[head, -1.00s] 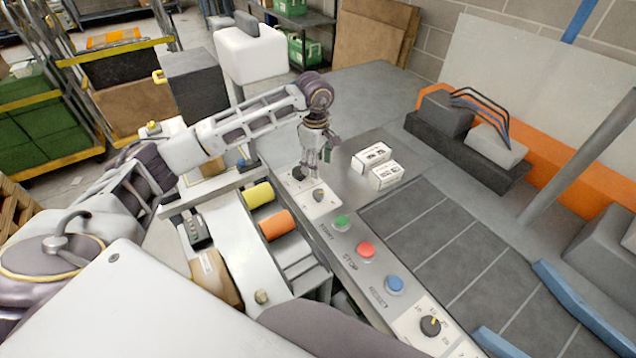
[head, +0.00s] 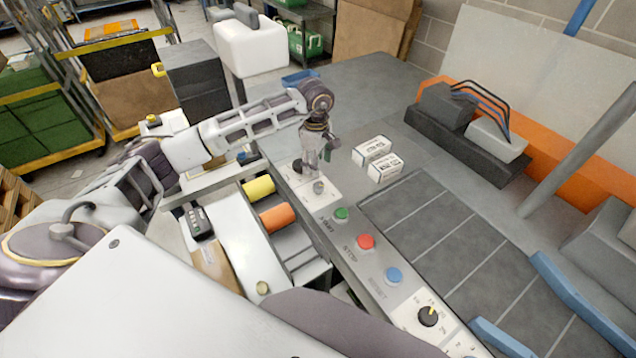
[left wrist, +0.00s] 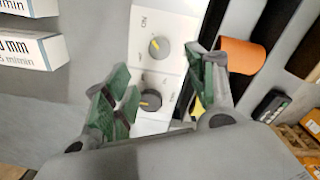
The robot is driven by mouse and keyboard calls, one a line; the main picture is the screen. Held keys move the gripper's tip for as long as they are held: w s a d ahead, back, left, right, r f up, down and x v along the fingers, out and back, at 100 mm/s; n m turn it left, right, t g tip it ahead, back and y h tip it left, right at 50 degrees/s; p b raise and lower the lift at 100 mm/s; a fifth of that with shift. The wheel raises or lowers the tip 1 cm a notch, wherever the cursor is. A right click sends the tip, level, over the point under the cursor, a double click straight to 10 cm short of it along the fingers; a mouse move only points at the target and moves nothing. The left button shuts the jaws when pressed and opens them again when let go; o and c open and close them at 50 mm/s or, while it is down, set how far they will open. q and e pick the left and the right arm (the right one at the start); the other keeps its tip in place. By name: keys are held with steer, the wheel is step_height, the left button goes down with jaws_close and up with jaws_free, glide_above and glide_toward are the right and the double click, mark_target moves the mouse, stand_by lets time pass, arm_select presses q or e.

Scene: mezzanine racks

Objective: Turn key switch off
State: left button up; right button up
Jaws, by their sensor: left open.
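A white panel plate on the grey console carries a grey key switch (head: 318,187) and a black knob (head: 298,167). In the left wrist view the grey key switch (left wrist: 159,48) has a yellow mark and stands near an "ON" label. The black knob (left wrist: 150,100), also with a yellow mark, shows between my fingers in that view. My left gripper (left wrist: 163,92) has green fingertips, spread apart with nothing held. In the head view my left gripper (head: 314,165) points down over this plate, close to both controls; whether it touches either is unclear. My right gripper is not in view.
Green (head: 341,214), red (head: 365,242) and blue (head: 394,275) buttons and another black knob (head: 428,316) line the console toward the front. Small white boxes (head: 384,168) stand right of the gripper. Yellow (head: 258,190) and orange (head: 277,218) rolls lie on the left.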

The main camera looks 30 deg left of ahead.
mark_target(318, 185)
arm_select(q)
steer(key=f+p, duration=0.1)
steer(key=f, duration=0.8)
steer(key=shift+w+f+p, duration=0.2)
steer(key=shift+p, duration=0.15)
steer(key=shift+f, duration=0.5)
steer(key=shift+c, duration=0.2)
steer(key=c, duration=1)
